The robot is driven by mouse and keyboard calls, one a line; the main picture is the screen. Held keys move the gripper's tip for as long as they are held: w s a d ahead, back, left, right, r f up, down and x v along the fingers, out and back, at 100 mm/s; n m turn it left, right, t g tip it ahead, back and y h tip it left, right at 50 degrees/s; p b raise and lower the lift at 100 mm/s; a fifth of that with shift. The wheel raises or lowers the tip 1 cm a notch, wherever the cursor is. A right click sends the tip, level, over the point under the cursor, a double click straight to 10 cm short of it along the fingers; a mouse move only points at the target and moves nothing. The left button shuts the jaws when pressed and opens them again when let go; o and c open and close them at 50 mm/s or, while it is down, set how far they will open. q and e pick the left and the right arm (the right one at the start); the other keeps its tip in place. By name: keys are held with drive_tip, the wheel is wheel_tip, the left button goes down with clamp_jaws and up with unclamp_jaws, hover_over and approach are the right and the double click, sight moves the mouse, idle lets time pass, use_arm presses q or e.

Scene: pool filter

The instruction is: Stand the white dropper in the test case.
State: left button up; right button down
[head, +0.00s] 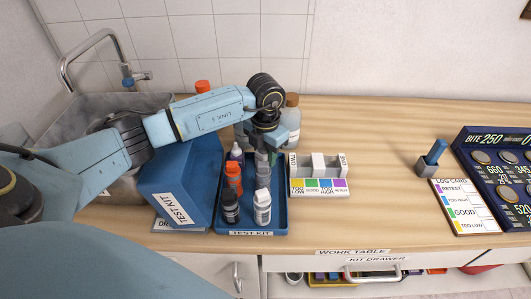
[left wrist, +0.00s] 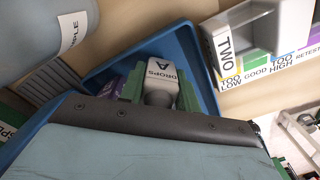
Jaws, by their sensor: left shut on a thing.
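The blue test case (head: 281,222) stands on the work table, with several small bottles upright in it. My left gripper (head: 262,146) reaches over the back right part of the case, pointing down. In the left wrist view its green fingertips (left wrist: 160,92) are shut on a white dropper (left wrist: 163,72) marked "DROPS A". The dropper is inside or just above the case; I cannot tell whether its base touches the floor. In the head view the gripper mostly hides it. My right gripper is not in view.
A white colour-scale block (head: 319,185) sits right of the case. A blue TEST KIT box (head: 180,178) stands close on its left. A brown-capped bottle (head: 291,118) stands behind.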

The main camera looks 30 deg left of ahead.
use_arm(q)
drive_tip(key=o, duration=1.5)
drive_tip(key=shift+o, duration=0.2)
drive_tip(key=shift+r+p, duration=3.35)
drive_tip(key=shift+r, duration=1.2)
